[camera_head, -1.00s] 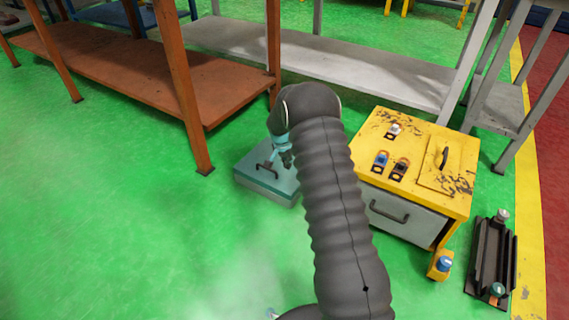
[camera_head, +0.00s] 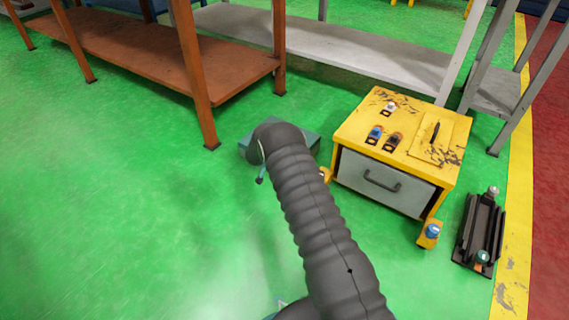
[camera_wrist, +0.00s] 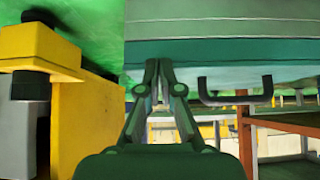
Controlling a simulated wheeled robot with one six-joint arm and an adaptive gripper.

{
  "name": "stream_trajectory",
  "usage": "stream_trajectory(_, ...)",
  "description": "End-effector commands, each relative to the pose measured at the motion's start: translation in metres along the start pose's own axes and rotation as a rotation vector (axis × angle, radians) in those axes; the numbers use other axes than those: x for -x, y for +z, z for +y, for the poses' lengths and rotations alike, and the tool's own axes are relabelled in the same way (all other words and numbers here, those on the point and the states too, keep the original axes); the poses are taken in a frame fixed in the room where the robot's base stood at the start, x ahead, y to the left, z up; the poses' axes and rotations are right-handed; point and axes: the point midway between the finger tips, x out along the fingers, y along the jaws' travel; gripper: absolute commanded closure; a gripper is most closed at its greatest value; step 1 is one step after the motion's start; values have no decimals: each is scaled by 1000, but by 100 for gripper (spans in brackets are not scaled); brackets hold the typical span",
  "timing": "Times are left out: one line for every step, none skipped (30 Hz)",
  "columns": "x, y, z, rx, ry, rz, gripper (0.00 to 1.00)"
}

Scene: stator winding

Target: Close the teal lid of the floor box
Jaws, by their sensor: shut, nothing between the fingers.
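The teal lid (camera_head: 311,140) of the floor box is mostly behind my arm in the head view; only its edges show on either side. In the wrist view, which looks upside down, the lid (camera_wrist: 280,50) appears to lie flat against the pale box body (camera_wrist: 225,14). Its dark handle (camera_wrist: 236,98) stands out from the lid's top face. My gripper (camera_wrist: 158,65) is shut and empty, with its fingertips overlapping the lid's edge in the picture. I cannot tell whether they touch it.
A yellow cabinet (camera_head: 350,125) with a grey drawer stands close to the right of the box. A black rail fixture (camera_head: 479,232) lies farther right. An orange shelf table (camera_head: 140,55) and a grey one (camera_head: 350,50) stand behind. The green floor at left is clear.

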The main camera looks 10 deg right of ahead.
Motion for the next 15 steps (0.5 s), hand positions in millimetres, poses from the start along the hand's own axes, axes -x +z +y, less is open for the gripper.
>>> stream_trajectory(-7,9,-1,7,-2,1,100)
stream_trajectory(-8,11,-3,8,-3,5,100)
stream_trajectory(-9,13,-4,8,-4,9,100)
stream_trajectory(-10,14,-5,9,-4,11,100)
stream_trajectory(-11,15,-5,10,-4,13,100)
stream_trajectory(-12,16,-6,11,-5,15,100)
stream_trajectory(-12,17,-7,12,-6,16,100)
stream_trajectory(-12,18,-7,12,-7,17,100)
stream_trajectory(-13,18,-8,13,-7,18,100)
stream_trajectory(-13,18,-8,13,-7,18,100)
stream_trajectory(-13,19,-8,13,-7,18,100)
stream_trajectory(-13,19,-8,13,-7,18,100)
stream_trajectory(-13,20,-8,13,-7,18,100)
stream_trajectory(-13,20,-8,14,-7,17,100)
stream_trajectory(-13,20,-8,14,-7,17,100)
